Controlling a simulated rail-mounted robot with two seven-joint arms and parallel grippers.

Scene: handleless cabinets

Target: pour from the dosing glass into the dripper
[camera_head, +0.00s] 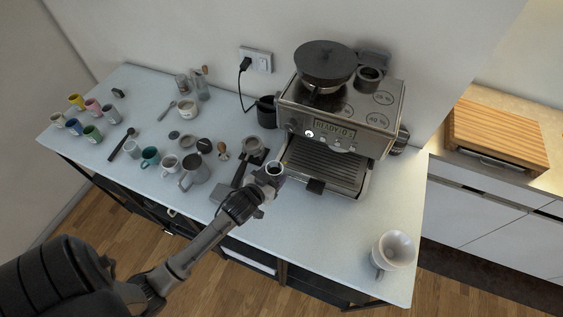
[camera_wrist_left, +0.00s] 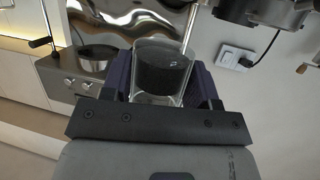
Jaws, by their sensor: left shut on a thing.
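My left gripper (camera_head: 268,183) is shut on the dosing glass (camera_head: 276,169), holding it near the front of the counter, left of the espresso machine's drip tray. In the left wrist view the dosing glass (camera_wrist_left: 161,72) is clear and holds dark contents, with a finger of my left gripper (camera_wrist_left: 162,88) on each side. The white dripper (camera_head: 396,247) stands at the front right corner of the counter, well apart from the glass. My right gripper is in neither view.
The espresso machine (camera_head: 335,115) stands at the back. The counter (camera_head: 335,225) is clear between the glass and the dripper.

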